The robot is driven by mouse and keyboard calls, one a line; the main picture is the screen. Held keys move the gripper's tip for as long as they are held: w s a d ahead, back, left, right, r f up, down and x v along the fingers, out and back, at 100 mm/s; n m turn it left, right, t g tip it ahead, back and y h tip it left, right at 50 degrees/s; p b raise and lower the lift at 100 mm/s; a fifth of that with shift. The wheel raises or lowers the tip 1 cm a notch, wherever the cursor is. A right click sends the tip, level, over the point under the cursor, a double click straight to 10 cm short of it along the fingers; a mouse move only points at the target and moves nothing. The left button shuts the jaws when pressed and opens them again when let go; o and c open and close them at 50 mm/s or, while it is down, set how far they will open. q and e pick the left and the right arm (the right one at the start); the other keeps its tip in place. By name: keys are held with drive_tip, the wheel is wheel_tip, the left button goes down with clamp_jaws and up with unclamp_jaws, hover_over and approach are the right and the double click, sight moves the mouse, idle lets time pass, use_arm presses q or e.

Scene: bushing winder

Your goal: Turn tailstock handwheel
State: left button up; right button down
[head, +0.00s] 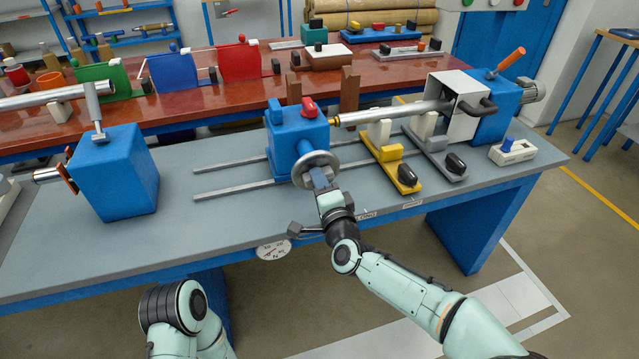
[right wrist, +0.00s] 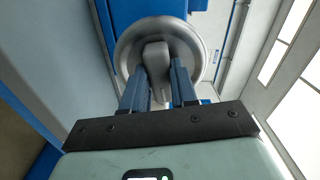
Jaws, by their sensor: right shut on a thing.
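The tailstock (head: 296,135) is a blue block with a red lever on top, standing on two rails on the grey bench. Its handwheel (head: 307,169) is a round grey metal wheel on the side facing me. My right gripper (head: 321,180) is at the wheel. In the right wrist view its two blue fingers (right wrist: 160,85) sit on either side of a grey grip (right wrist: 157,58) at the handwheel (right wrist: 190,30) and are shut on it. The fingers hide part of the wheel. My left gripper does not show in the head view.
A metal rod (head: 390,114) runs right from the tailstock to a blue and white headstock (head: 462,112). A yellow rest (head: 393,165) and a grey rest (head: 437,155) stand on the rails. A blue block (head: 113,178) is at left. The front of the bench (head: 220,225) is clear.

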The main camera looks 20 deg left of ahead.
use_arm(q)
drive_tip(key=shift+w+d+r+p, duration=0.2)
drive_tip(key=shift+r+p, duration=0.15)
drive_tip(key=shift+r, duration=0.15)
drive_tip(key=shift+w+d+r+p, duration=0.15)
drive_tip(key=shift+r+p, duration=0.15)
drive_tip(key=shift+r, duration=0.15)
use_arm(e)
drive_tip(key=n, duration=1.6)
drive_tip(key=shift+w+d+f, duration=0.1)
drive_tip(key=shift+d+f, duration=0.05)
drive_tip(key=shift+f, duration=0.05)
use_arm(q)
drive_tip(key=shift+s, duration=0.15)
use_arm(e)
drive_tip(key=c, duration=0.9)
unclamp_jaws()
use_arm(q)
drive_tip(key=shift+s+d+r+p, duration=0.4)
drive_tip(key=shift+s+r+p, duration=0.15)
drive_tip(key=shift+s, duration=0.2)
use_arm(e)
drive_tip(key=v, duration=1.3)
drive_tip(key=shift+d, duration=0.2)
